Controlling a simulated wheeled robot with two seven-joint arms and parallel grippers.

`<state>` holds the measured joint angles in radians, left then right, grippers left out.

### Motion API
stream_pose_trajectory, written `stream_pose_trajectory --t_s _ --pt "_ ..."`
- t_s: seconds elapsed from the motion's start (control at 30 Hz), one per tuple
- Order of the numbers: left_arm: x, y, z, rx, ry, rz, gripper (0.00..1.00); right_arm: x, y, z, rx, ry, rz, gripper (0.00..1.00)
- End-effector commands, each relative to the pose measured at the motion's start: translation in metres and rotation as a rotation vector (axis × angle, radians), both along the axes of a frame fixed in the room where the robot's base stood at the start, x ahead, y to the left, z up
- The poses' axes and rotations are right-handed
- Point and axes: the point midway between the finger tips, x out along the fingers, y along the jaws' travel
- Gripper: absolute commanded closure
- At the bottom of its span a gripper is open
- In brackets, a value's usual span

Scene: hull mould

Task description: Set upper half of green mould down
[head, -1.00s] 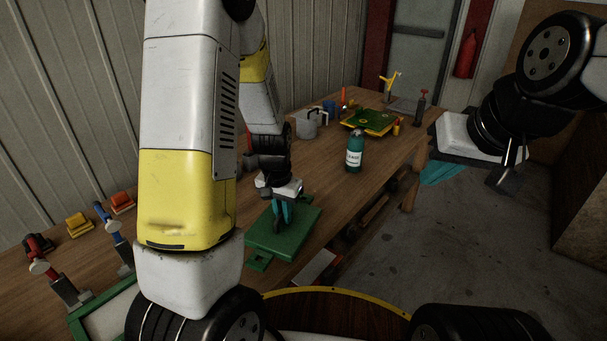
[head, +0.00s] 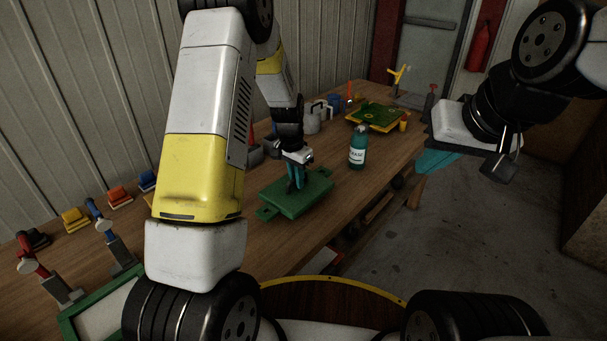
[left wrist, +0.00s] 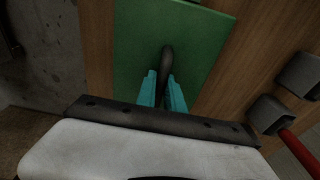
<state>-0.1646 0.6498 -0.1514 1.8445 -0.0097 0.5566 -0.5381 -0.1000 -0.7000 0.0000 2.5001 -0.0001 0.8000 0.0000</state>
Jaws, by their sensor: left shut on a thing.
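The upper half of the green mould (head: 312,196) is a flat green plate with tabs at its ends. In the left wrist view it is a green slab (left wrist: 215,45) with a dark curved handle (left wrist: 167,62). My left gripper (head: 296,180) is shut on that handle, its teal fingers (left wrist: 164,92) on either side of it. The plate is over the wooden table; I cannot tell whether it touches the top. My right gripper (head: 437,160) is off the table's right side, with teal fingers showing; its opening is unclear.
Beyond the plate stand a teal grease bottle (head: 357,150) and a green and yellow mould piece (head: 375,117). A grey pot (head: 313,120) is at the back. Clamps (head: 118,248) and coloured blocks (head: 75,219) are at the left. Bare tabletop (head: 347,190) lies right of the plate.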

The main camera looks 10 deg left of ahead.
Motion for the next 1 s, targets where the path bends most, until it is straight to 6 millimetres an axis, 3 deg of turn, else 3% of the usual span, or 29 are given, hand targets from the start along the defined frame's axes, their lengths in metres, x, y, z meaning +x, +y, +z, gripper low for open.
stream_pose_trajectory --t_s 0.33,0.7,0.73,0.8,1.0 --pt "0.001 0.0 -0.034 0.0 0.001 0.001 1.0 0.0 0.0 0.0 0.0 0.0 0.0 1.0" --pt "0.001 0.0 -0.038 0.0 0.0 0.001 1.0 0.0 0.0 0.0 0.0 0.0 0.0 1.0" --pt "0.001 0.0 -0.038 0.0 0.001 0.001 0.82 0.0 0.0 0.0 0.0 0.0 0.0 1.0" --pt "0.001 0.0 -0.038 0.0 0.001 0.001 0.68 0.0 0.0 0.0 0.0 0.0 0.0 1.0" --pt "0.001 0.0 -0.038 0.0 0.001 0.001 0.66 0.0 0.0 0.0 0.0 0.0 0.0 1.0"
